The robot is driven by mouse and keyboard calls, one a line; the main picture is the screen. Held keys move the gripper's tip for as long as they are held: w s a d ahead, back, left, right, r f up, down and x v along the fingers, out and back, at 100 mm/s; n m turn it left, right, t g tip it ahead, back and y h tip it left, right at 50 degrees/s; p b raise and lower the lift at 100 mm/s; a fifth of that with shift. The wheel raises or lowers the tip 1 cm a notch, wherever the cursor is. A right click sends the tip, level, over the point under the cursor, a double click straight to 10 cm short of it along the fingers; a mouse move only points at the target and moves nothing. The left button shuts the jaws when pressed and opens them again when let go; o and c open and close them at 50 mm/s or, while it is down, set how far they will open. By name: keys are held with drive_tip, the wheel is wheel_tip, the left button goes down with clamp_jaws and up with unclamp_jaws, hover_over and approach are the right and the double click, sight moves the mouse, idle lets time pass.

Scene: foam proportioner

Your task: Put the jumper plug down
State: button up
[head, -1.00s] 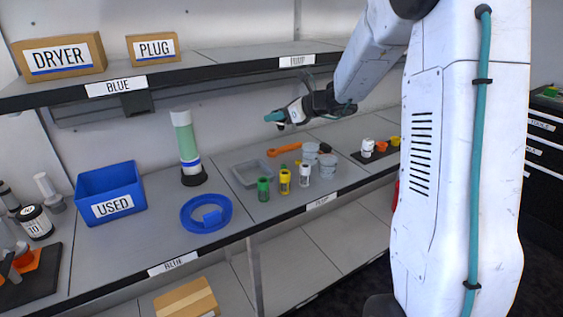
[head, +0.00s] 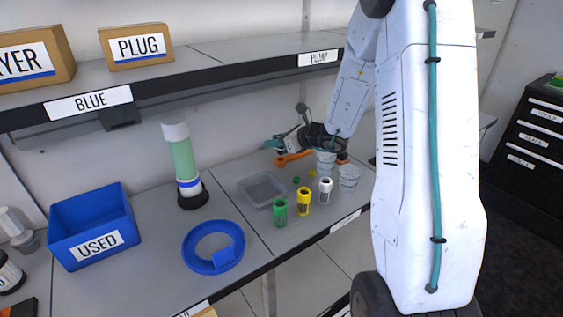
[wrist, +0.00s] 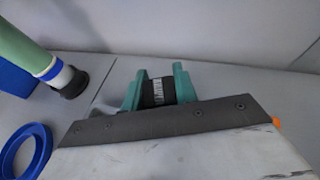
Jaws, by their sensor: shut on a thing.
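My gripper (wrist: 157,84) has teal fingers shut on the jumper plug (wrist: 157,92), a small black piece with a white ribbed band, seen in the wrist view. In the head view my gripper (head: 274,144) is low over the back of the counter, just left of the orange wrench (head: 294,159) and behind the grey tray (head: 262,190). The plug is too small to make out there. I cannot tell whether it touches the counter (head: 240,165).
The green-and-white cylinder (head: 184,160), blue ring (head: 213,247) and blue USED bin (head: 92,226) stand to the left. Green (head: 280,212), yellow (head: 303,202) and white (head: 325,191) fittings and clear cups (head: 348,177) stand in front. A shelf (head: 210,75) overhangs the back.

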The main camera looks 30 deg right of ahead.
drive_tip(key=shift+f, duration=3.15)
drive_tip(key=o, duration=1)
drive_tip(key=shift+f, duration=0.1)
drive_tip(key=shift+c, duration=0.2)
